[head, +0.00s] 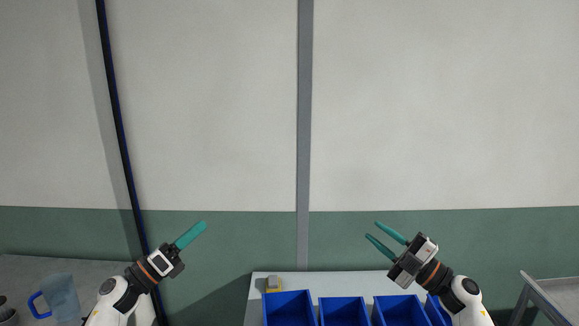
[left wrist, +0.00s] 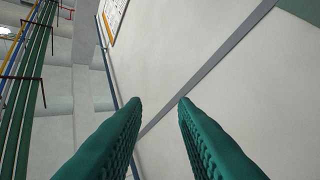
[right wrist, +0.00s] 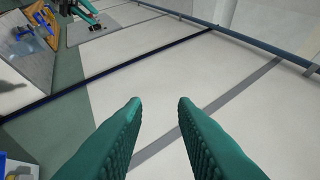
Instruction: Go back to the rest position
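My left gripper (head: 190,235) is raised at the left in the head view, with its green fingers pointing up and to the right. In the left wrist view its two fingers (left wrist: 160,102) stand apart with nothing between them. My right gripper (head: 373,230) is raised at the right in the head view, its green fingers pointing up and to the left. In the right wrist view its fingers (right wrist: 160,102) also stand apart and empty. Both grippers are in the air in front of the wall and touch nothing that I can see.
A white table (head: 262,286) with several blue bins (head: 289,308) stands at the bottom centre. A pitcher with a blue handle (head: 62,297) is on the left surface (head: 30,268). A grey cart (head: 556,292) is at the right.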

